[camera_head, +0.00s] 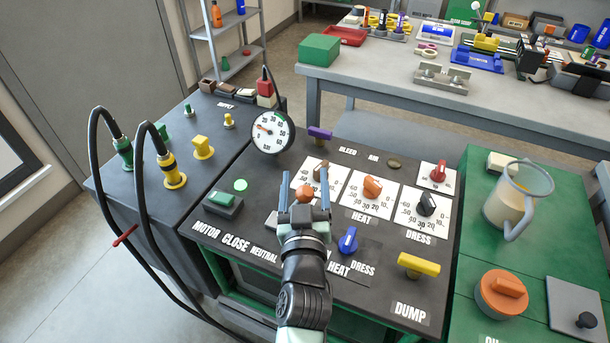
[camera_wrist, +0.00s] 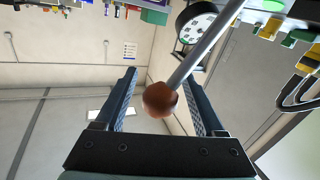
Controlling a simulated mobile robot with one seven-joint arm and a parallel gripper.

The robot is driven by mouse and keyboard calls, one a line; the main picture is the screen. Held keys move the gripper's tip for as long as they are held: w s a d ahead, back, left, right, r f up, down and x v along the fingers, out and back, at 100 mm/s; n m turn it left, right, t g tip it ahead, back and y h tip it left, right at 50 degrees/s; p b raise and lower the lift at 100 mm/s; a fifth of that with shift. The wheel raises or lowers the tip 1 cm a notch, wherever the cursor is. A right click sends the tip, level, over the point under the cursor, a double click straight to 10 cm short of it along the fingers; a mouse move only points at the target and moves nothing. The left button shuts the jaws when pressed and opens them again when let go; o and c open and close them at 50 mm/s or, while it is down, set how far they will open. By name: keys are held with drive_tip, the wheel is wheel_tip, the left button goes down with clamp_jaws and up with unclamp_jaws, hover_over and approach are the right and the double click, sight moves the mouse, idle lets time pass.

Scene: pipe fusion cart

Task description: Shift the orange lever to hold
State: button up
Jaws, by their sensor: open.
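The orange lever shows in the head view as a round orange-brown knob (camera_head: 305,193) on the dark control panel (camera_head: 262,220). In the wrist view it is a ball knob (camera_wrist: 160,99) on the end of a bare metal rod. My gripper (camera_head: 305,180) is open, with one finger on each side of the knob. In the wrist view the knob sits between the two fingers (camera_wrist: 160,80), with a gap on both sides. The labels "CLOSE" and "NEUTRAL" show left of my arm. No "hold" label is readable; my arm covers part of the panel.
A pressure gauge (camera_head: 272,132) stands behind left. An orange heat knob (camera_head: 372,187), a black dress knob (camera_head: 426,204) and a blue selector (camera_head: 348,240) lie to the right. A yellow dump handle (camera_head: 418,265) is at front right. A green button (camera_head: 222,200) is to the left.

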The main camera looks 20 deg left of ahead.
drive_tip(key=shift+w, duration=0.15)
clamp_jaws()
idle(0.4)
idle(1.0)
